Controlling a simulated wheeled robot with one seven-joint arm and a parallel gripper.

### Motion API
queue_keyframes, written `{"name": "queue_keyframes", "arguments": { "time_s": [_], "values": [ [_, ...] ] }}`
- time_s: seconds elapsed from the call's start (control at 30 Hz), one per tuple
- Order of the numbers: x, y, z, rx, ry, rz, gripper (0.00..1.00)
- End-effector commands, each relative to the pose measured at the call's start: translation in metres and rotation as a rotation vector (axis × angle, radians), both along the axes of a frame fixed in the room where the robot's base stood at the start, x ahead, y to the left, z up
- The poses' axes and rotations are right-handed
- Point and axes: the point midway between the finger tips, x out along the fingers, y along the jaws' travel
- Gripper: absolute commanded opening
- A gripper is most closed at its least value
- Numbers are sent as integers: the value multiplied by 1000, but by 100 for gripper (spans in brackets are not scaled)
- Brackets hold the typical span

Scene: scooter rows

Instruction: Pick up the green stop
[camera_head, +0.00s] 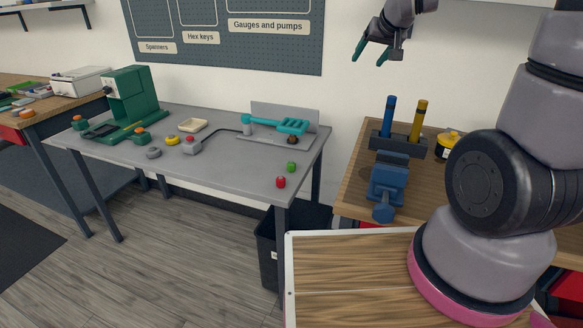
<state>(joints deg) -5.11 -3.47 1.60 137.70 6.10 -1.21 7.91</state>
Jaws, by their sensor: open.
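A small green stop (291,167) sits on the grey table (230,170), near its right end. My gripper (369,55) hangs high at the top of the view, in front of the wall. Its two dark green fingers are apart with nothing between them. It is well above and to the right of the green stop, touching nothing.
A teal tool on a grey fixture (270,139) stands behind the stop. A green machine (130,100) and several small coloured pieces are on the table's left. A wooden bench at right holds a blue vise (388,180) and two upright handles. A dark bin stands below.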

Motion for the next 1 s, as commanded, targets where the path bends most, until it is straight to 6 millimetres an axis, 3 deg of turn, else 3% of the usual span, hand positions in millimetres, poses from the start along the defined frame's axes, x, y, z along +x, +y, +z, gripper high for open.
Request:
{"name": "queue_keyframes", "arguments": {
  "time_s": [0.03,0.2,0.4,0.57,0.7,0.8,1.0],
  "values": [
    [18,8,-23,-18,-9,24,71],
    [67,34,-86,-64,-92,109,71],
    [97,74,-173,-95,-189,227,71],
    [96,107,-247,-102,-263,331,71],
    [78,134,-308,-95,-326,423,71],
    [64,148,-335,-86,-360,472,71],
    [46,160,-363,-75,-397,522,71]
  ]
}}
